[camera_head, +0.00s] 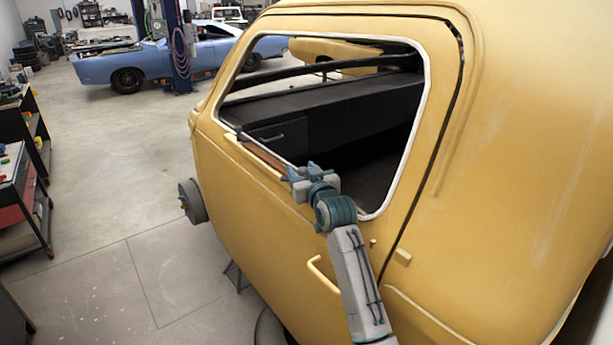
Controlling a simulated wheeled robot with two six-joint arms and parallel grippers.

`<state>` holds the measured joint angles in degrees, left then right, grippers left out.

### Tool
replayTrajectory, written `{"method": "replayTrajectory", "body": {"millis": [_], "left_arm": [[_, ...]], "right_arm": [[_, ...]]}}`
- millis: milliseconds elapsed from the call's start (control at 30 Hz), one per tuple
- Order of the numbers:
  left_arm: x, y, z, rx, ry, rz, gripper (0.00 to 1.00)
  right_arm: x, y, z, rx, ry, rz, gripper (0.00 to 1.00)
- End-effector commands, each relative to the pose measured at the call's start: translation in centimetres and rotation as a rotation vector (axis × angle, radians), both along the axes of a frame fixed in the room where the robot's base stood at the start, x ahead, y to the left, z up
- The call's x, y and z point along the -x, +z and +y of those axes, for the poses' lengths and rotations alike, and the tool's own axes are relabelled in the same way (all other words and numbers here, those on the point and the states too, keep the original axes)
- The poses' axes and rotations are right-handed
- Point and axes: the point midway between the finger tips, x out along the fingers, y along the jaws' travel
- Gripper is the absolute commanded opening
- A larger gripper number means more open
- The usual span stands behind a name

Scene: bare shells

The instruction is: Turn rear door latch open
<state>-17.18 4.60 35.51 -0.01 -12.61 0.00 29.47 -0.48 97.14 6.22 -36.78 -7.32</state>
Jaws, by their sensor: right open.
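The yellow car door (262,215) stands closed in the yellow shell, with a glassless, white-edged window opening. A pale yellow bar-shaped handle (322,275) sits low on the door's outer face; I take it for the latch but cannot be sure. My right arm comes up from the bottom. My right gripper (293,174) is open at the lower edge of the window opening, above and left of the handle and apart from it. I cannot tell whether it touches the window sill. My arm covers part of the door to the right of the handle. My left gripper is out of view.
A small knob (373,242) and a yellow block (403,257) sit near the door's right seam. A dark bench (330,110) fills the interior. A grey wheel hub (192,201) sticks out at left. The concrete floor (110,190) left of the shell is largely clear.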

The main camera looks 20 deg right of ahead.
Motion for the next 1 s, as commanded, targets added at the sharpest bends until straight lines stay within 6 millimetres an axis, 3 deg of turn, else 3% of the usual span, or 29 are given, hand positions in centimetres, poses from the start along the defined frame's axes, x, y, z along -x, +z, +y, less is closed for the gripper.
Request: {"method": "replayTrajectory", "body": {"millis": [167,600,1000], "left_arm": [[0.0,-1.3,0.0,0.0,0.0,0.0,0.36],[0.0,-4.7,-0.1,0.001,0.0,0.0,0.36],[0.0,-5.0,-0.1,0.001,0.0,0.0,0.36]], "right_arm": [[1.8,-0.4,-0.2,0.0,-0.001,-0.002,0.45],[9.3,-0.3,-0.7,0.001,-0.001,-0.002,0.45],[10.5,-0.1,-0.8,0.001,0.0,0.001,0.45]]}}
